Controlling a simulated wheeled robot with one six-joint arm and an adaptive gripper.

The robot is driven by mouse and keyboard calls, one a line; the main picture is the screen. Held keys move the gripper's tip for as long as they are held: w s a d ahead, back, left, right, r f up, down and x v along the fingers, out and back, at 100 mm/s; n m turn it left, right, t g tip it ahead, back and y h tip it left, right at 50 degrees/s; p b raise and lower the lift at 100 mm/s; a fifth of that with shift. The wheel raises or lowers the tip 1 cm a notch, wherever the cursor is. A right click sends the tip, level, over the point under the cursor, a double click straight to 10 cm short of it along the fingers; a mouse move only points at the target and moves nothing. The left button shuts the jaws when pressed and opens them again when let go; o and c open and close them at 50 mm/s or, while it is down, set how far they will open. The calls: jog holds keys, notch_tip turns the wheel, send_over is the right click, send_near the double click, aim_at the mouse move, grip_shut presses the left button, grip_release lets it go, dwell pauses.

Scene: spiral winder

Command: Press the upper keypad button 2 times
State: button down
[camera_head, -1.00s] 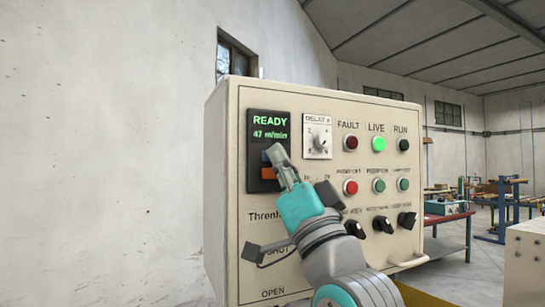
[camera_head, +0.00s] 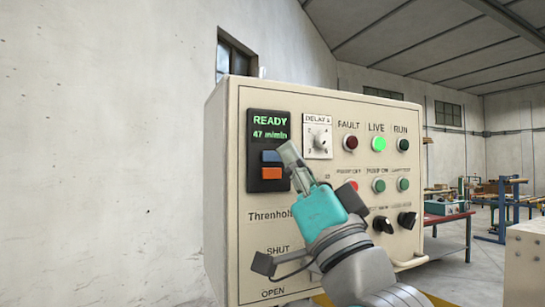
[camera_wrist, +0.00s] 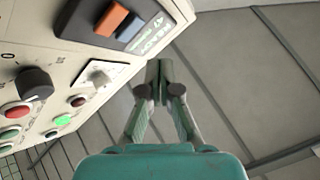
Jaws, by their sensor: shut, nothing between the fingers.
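The keypad (camera_head: 268,125) is a dark panel with a green READY display at the upper left of the cream control box. Its upper button is blue (camera_head: 271,156) and its lower button is orange (camera_head: 271,174); both show fully in the head view. In the wrist view the blue button (camera_wrist: 131,27) and orange button (camera_wrist: 111,18) lie at the top, left of the fingers. My gripper (camera_head: 287,150) is shut and empty. In the head view its tip appears just right of the blue button; in the wrist view the fingertips (camera_wrist: 158,68) appear apart from the panel.
Right of the keypad are a DELAY dial (camera_head: 318,142), a red FAULT lamp (camera_head: 351,142), a lit green LIVE lamp (camera_head: 378,144), more buttons and black rotary knobs (camera_head: 383,224). A red table (camera_head: 445,217) stands behind at the right.

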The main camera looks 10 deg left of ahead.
jog(key=shift+s+d, duration=0.7)
jog(key=shift+s, duration=0.3)
